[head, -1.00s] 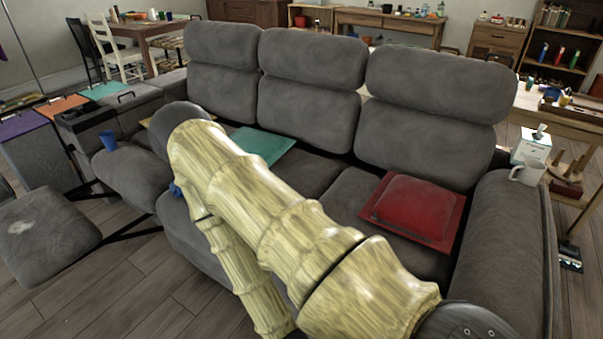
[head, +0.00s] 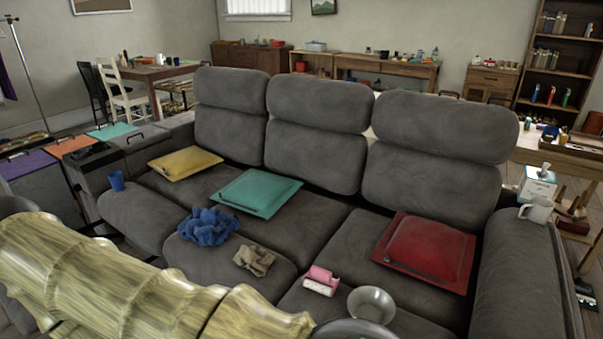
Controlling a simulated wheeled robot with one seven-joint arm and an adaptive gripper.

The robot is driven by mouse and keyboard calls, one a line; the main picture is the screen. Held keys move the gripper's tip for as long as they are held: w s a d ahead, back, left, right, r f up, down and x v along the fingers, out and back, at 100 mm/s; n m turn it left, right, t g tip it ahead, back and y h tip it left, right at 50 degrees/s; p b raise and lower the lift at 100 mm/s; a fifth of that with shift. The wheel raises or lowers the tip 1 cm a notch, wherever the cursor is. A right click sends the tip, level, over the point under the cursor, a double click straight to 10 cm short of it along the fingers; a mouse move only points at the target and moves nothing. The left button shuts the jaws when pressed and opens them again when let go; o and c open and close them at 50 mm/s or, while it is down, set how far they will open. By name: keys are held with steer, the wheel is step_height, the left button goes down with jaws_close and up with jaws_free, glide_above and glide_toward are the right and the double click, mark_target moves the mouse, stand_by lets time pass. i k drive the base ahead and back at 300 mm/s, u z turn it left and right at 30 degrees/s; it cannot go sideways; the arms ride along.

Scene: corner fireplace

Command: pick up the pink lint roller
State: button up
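The pink lint roller (head: 322,277) lies on the front part of the grey sofa (head: 330,225) seat, low in the middle of the head view. It has a pink part at the back and a white part in front. It sits between a crumpled tan cloth (head: 254,259) on its left and a grey bowl (head: 371,303) on its right. My pale yellow arm crosses the lower left of the view, in front of the sofa. My gripper is not in the picture.
A crumpled blue cloth (head: 208,226) lies left of the tan one. A white mug (head: 536,210) and tissue box (head: 537,185) are at the right armrest.

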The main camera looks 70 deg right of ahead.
mark_target(320, 280)
steer(key=i, duration=0.75)
steer(key=z, duration=3.05)
steer(key=i, duration=0.5)
steer(key=z, duration=1.3)
steer(key=k, duration=0.9)
steer(key=u, duration=1.35)
steer(key=i, duration=0.4)
steer(key=u, duration=0.05)
